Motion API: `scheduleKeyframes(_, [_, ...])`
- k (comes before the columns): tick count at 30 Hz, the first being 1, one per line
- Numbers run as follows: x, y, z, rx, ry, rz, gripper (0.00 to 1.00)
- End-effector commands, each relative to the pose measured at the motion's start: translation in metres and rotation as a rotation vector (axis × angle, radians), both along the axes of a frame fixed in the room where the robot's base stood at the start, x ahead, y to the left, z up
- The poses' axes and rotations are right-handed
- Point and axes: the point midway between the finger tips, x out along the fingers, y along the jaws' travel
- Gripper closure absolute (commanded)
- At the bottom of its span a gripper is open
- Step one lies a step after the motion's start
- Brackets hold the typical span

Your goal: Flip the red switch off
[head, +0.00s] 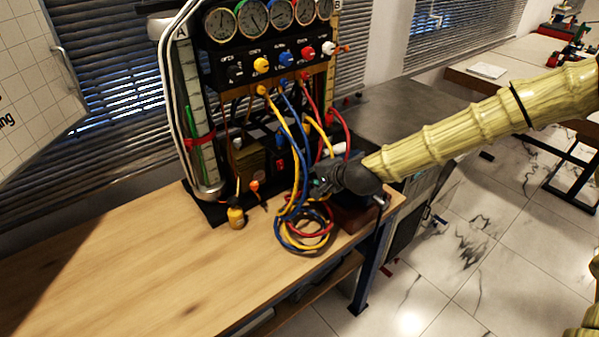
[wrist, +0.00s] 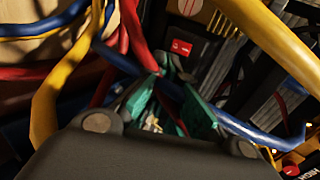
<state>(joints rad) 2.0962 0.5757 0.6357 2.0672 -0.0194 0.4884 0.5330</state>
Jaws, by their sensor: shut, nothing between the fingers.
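A small red switch (wrist: 181,47) with white marks on its face sits on a dark panel in the wrist view, just beyond my fingertips. My gripper (wrist: 170,76) has teal finger pads and is shut with nothing held. A gap shows between the switch and the fingertips in the picture, but I cannot tell whether they touch. In the head view my gripper (head: 318,186) is at the lower right of the gauge rig, among the hoses.
Yellow, blue and red hoses (head: 305,232) hang and coil around my gripper, and cross close to the fingers in the wrist view. The gauge rig (head: 270,60) stands at the back of the wooden bench (head: 130,270). The bench's left part is clear.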

Motion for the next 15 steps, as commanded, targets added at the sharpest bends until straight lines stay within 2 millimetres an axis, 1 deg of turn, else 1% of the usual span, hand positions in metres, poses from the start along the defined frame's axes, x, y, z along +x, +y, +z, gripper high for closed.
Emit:
scheduleKeyframes(3, [-0.015,-0.011,0.003,0.002,-0.001,0.001,1.00])
scheduleKeyframes(6, [-0.026,-0.019,0.006,0.001,-0.001,0.000,1.00])
scheduleKeyframes(9, [-0.033,-0.025,0.009,0.001,0.000,-0.001,1.00])
scheduleKeyframes(15, [-0.041,-0.030,0.011,0.001,0.001,-0.001,1.00])
